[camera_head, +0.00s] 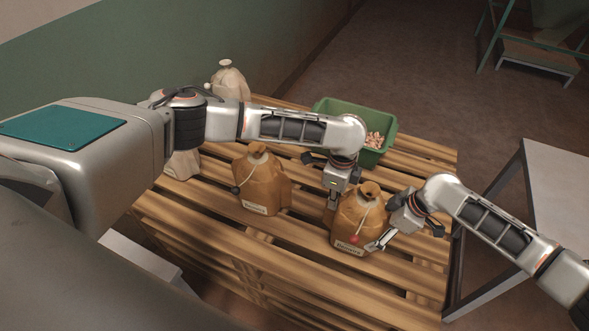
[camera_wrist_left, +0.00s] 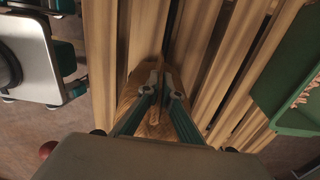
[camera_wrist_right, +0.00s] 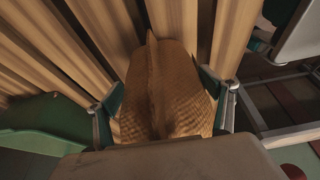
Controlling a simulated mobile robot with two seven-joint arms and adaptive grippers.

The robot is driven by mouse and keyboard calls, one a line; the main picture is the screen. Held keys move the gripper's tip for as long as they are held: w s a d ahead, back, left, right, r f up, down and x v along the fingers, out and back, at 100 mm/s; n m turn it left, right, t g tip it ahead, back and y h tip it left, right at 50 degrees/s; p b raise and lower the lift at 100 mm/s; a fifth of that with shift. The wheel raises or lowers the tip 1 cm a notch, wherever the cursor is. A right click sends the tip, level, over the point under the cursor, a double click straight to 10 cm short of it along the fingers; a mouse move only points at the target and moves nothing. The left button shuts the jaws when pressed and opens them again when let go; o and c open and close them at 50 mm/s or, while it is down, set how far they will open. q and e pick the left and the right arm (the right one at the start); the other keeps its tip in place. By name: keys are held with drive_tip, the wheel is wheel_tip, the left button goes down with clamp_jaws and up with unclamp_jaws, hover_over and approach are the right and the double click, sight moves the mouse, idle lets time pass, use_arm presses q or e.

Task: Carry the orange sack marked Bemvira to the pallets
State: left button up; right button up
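An orange sack (camera_head: 355,222) with a tied neck and a pale label stands on the slatted wooden pallets (camera_head: 285,262). The label is small but seems to read Bemvira. My left gripper (camera_head: 333,200) is at its left side. In the left wrist view the fingers are close together on a fold of the sack (camera_wrist_left: 130,95). My right gripper (camera_head: 388,230) is at its right side. In the right wrist view its fingers are wide apart, one on each side of the sack (camera_wrist_right: 170,90). Whether they touch it is unclear.
A second orange sack (camera_head: 262,182) stands to the left on the pallets. Pale sacks (camera_head: 229,82) stand behind it, partly hidden by my left arm. A green bin of nuts (camera_head: 382,120) is at the back. A grey table (camera_head: 560,185) is at the right, and green steps (camera_head: 535,55) stand behind.

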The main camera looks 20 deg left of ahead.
use_arm(q)
drive_tip(key=shift+o, duration=1.4)
drive_tip(key=shift+s+d, duration=0.35)
drive_tip(key=shift+d, duration=0.15)
use_arm(e)
drive_tip(key=shift+o, duration=1.3)
drive_tip(key=shift+w+a+r, duration=0.1)
drive_tip(key=shift+a+r, duration=0.35)
use_arm(q)
drive_tip(key=shift+w+a+r, duration=0.1)
drive_tip(key=shift+w, duration=0.05)
use_arm(e)
drive_tip(key=shift+d+f, duration=0.15)
use_arm(q)
drive_tip(key=shift+w+a, duration=0.1)
drive_tip(key=shift+a, duration=0.05)
use_arm(e)
drive_tip(key=shift+d+f, duration=0.15)
drive_tip(key=shift+d+r, duration=0.25)
drive_tip(key=shift+r, duration=0.2)
use_arm(q)
wheel_tip(320, 180, up, 12)
use_arm(e)
drive_tip(key=v, duration=1.1)
drive_tip(key=shift+d, duration=0.1)
drive_tip(key=shift+s+f, duration=0.1)
drive_tip(key=shift+s, duration=0.1)
